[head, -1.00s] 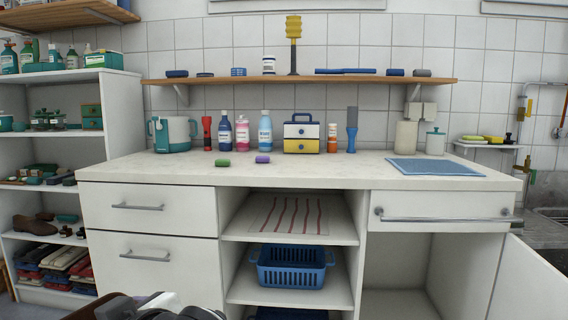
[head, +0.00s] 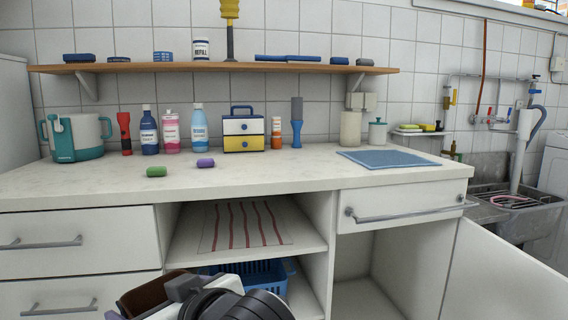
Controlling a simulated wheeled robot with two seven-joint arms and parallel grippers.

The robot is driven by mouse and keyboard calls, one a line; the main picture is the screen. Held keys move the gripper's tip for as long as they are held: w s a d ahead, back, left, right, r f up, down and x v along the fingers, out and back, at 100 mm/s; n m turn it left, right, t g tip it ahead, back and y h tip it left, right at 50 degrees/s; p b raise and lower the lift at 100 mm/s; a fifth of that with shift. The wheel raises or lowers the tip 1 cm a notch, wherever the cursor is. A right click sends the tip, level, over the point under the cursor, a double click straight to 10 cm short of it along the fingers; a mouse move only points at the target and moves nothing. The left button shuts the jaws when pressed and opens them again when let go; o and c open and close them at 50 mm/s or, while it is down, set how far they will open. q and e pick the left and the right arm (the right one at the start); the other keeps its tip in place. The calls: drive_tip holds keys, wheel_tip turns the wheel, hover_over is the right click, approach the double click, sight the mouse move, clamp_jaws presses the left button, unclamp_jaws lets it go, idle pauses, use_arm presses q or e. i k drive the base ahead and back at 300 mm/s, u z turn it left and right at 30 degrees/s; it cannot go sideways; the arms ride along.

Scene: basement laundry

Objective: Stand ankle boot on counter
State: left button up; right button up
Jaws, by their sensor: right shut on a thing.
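The white speckled counter (head: 270,180) runs across the middle of the head view. My right gripper (head: 180,289) is at the bottom edge, below and in front of the counter, partly hidden by its own wrist. It is shut on a brown thing, apparently the ankle boot (head: 150,296), of which only a dark brown upper part shows. The rest is cut off by the frame or hidden by my arm, so I cannot tell its tilt. My left gripper is out of view.
A green piece (head: 156,171) and a purple piece (head: 205,162) lie near the counter's front. A blue mat (head: 388,160) lies right. The front middle is clear. A cabinet door (head: 500,268) stands open.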

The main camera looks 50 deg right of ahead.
sight(292, 164)
drive_tip(key=z, duration=0.65)
drive_tip(key=i, duration=0.6)
drive_tip(key=z, duration=0.6)
